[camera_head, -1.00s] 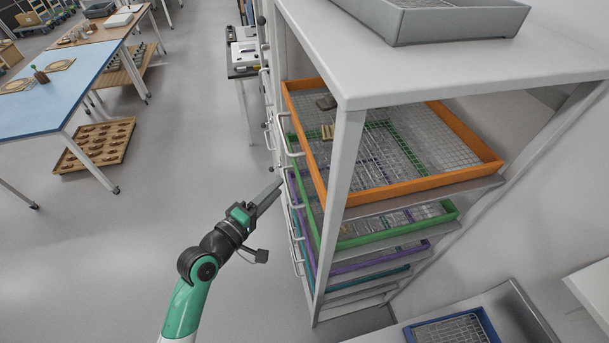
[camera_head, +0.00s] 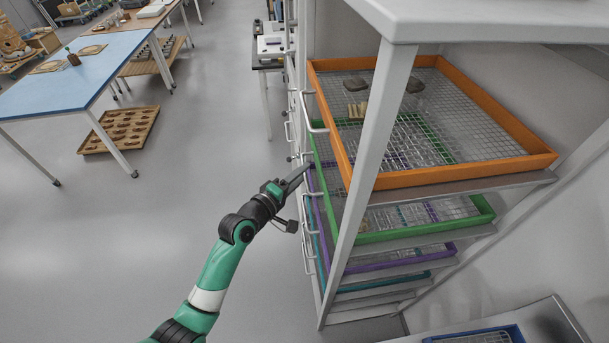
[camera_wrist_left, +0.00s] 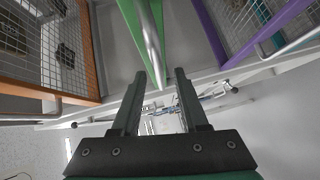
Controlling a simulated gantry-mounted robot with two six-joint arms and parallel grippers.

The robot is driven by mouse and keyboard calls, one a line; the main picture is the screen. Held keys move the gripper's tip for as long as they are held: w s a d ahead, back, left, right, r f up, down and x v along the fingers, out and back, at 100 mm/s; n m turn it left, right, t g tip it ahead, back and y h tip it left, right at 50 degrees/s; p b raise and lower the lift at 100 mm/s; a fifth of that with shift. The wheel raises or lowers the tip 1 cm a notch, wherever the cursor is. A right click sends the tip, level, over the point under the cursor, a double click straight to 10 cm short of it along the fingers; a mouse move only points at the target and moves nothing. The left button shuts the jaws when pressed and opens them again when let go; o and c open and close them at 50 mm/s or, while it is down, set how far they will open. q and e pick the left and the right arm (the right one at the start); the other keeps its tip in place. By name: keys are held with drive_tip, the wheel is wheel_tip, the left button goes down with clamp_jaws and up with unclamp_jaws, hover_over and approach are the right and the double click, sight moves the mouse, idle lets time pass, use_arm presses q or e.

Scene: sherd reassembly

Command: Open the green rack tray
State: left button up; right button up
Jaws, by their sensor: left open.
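The green rack tray (camera_head: 430,229) sits in the white rack, below the orange tray and above the purple one. Its wire-mesh floor shows in part, and the orange tray and a rack post hide some of it. In the left wrist view its green front (camera_wrist_left: 131,22) shows at the top, with a silver handle (camera_wrist_left: 151,42) along it. My left gripper (camera_head: 309,168) is at the rack's front, by the green tray's front edge. In the left wrist view the gripper (camera_wrist_left: 158,82) is open, and the handle's end appears between its fingertips. Contact cannot be told. My right gripper is out of view.
The orange tray (camera_head: 455,178) above holds a few small pieces, and its handle (camera_head: 312,112) sticks out at the front. The purple tray (camera_head: 405,258) lies below. A rack post (camera_head: 378,130) stands close by. Open floor (camera_head: 215,130) lies left of the rack.

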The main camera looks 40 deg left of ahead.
use_arm(q)
drive_tip(key=shift+w+a+f, duration=0.1)
drive_tip(key=shift+w+f, duration=0.05)
drive_tip(key=shift+w, duration=0.8)
clamp_jaws()
idle(0.7)
